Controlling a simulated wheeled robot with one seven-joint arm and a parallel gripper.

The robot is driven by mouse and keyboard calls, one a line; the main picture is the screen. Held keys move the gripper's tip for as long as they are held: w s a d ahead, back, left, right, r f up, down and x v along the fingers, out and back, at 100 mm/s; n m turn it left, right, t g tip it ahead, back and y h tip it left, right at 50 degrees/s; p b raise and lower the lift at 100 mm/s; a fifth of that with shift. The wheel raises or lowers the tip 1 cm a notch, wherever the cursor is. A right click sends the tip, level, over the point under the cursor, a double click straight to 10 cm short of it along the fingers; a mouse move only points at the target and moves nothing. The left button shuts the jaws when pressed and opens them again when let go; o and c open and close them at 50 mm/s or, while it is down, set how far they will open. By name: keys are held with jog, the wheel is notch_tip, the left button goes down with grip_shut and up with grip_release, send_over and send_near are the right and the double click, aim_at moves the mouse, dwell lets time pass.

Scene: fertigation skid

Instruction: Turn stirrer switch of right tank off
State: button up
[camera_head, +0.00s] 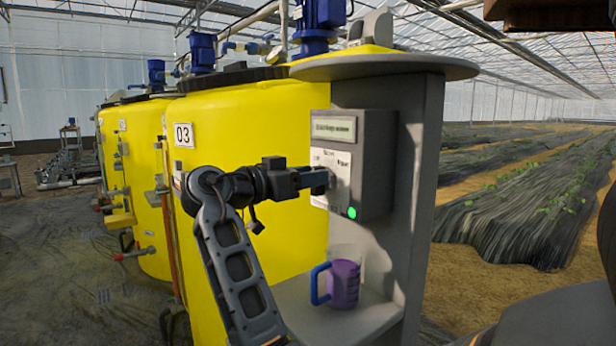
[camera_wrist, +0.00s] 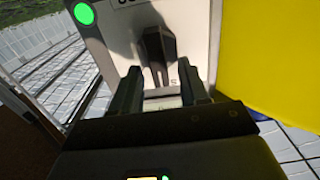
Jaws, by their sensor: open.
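The stirrer control box (camera_head: 364,165) is a grey box with a white front plate, mounted on a grey stand beside the yellow tank marked 03 (camera_head: 255,130). A green lamp (camera_head: 351,212) glows low on its front and also shows in the wrist view (camera_wrist: 84,13). The dark switch knob (camera_wrist: 155,48) stands out from the plate in the wrist view, just ahead of my fingers. My gripper (camera_wrist: 163,82) is open, its two fingers either side of the knob's line. In the head view, my gripper (camera_head: 322,178) is at the plate and hides the knob.
A purple jug (camera_head: 344,284) with a blue handle stands on the grey shelf (camera_head: 325,318) below the box. A round grey top (camera_head: 385,64) overhangs the box. More yellow tanks (camera_head: 140,190) with pipes and valves stand at the left. Planted rows lie at the right.

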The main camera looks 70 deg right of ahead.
grip_shut()
jog(key=shift+r+n+p, duration=0.1)
jog(key=shift+n+p, duration=0.2)
jog(key=shift+p, duration=0.15)
jog(key=shift+w+d+f+n+p, duration=0.1)
jog(key=shift+w+n+p, duration=0.05)
jog(key=shift+n+p, duration=1.35)
jog(key=shift+w+d+f+n+p, duration=0.1)
jog(key=shift+w+n+p, duration=0.1)
jog(key=shift+n+p, duration=1.35)
jog(key=shift+w+d+n+p, duration=0.15)
jog(key=shift+n+p, duration=1)
jog(key=shift+p, duration=0.65)
jog(key=shift+a+f, duration=0.1)
grip_release()
